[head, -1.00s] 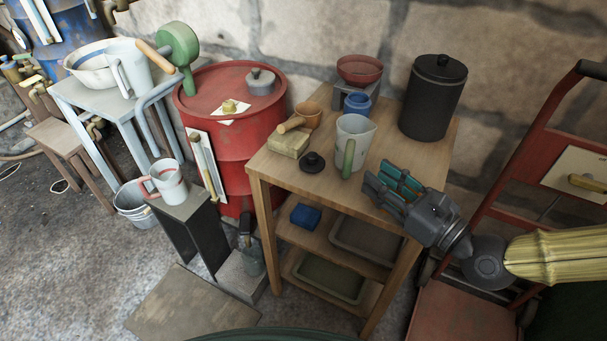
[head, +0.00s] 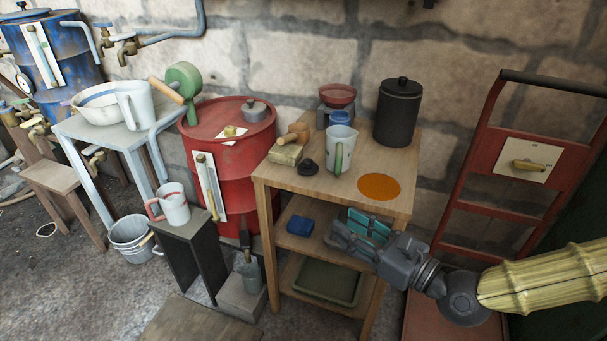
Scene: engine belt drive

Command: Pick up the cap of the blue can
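A small blue can (head: 340,117) stands at the back of the wooden table, partly hidden by the pale jug. Its top looks blue; I cannot tell whether a cap is on it. A black round knobbed lid (head: 308,168) lies apart from it on the tabletop, near the front left. A blue drum (head: 62,55) at the far left has a blue lid (head: 25,13) on top. My gripper (head: 358,228), with teal finger pads, is in front of the table's right part, below the tabletop in the picture. It looks open and empty, away from the can, lid and drum.
The wooden table (head: 408,204) carries a pale jug (head: 331,145) with a green handle, a tan block (head: 285,155), a black canister (head: 398,110), a red bowl (head: 337,95) and a flat orange disc (head: 379,187). A red hand truck (head: 468,165) stands at right.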

